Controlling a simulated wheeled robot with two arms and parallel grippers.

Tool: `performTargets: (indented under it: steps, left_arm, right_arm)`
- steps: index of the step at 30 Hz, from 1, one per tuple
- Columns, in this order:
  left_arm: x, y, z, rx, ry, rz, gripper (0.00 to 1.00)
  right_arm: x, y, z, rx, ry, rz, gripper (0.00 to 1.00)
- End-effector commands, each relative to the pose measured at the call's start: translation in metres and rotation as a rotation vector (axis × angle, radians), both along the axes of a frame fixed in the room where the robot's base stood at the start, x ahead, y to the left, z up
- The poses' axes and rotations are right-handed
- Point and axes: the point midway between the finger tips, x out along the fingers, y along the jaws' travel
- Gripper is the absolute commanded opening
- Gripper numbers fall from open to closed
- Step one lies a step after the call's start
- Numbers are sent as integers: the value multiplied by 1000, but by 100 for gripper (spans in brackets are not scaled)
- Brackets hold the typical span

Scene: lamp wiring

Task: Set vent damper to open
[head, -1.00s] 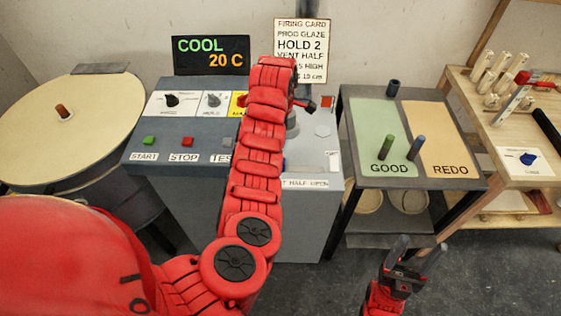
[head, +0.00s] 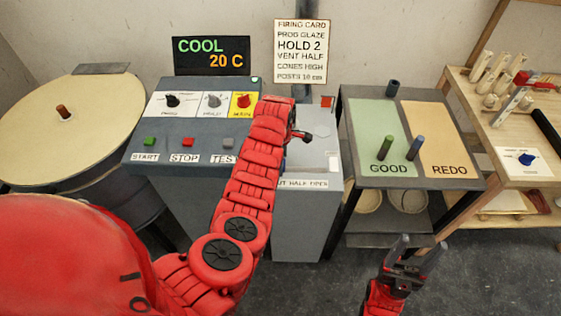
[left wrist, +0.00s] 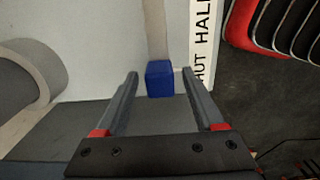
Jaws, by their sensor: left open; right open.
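The damper's blue knob (left wrist: 160,78) sits on a pale slot strip in the left wrist view. Beside it is the white label strip (left wrist: 203,45), of which "HUT HALF" is readable. The knob is level with the SHUT end. In the head view the label (head: 303,184) is on the front of the grey vent box, its left end hidden by my left arm. My left gripper (left wrist: 160,73) is open, its fingertips on either side of the knob with gaps visible; it is hidden in the head view. My right gripper (head: 418,246) is open and empty above the floor.
The control console (head: 190,130) with dials and buttons is left of the vent box. A sorting table (head: 462,184) with GOOD and REDO areas stands to the right. The firing card (head: 301,50) hangs behind and says "VENT HALF". A round kiln (head: 62,130) is far left.

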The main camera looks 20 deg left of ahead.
Motion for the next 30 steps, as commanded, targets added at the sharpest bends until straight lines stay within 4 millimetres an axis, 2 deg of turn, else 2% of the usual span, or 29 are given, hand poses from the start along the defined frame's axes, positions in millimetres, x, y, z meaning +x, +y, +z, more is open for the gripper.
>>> performTargets:
  steps: [1, 2, 12, 30]
  left_arm:
    - [0, 0, 0, 0, 0, 0, 66]
    - [0, 0, 0, 0, 0, 0, 61]
    - [0, 0, 0, 0, 0, 0, 0]
    - [0, 0, 0, 0, 0, 0, 0]
  right_arm:
    - [0, 0, 0, 0, 0, 0, 64]
    - [0, 0, 0, 0, 0, 0, 64]
    - [0, 0, 0, 0, 0, 0, 64]
    - [0, 0, 0, 0, 0, 0, 64]
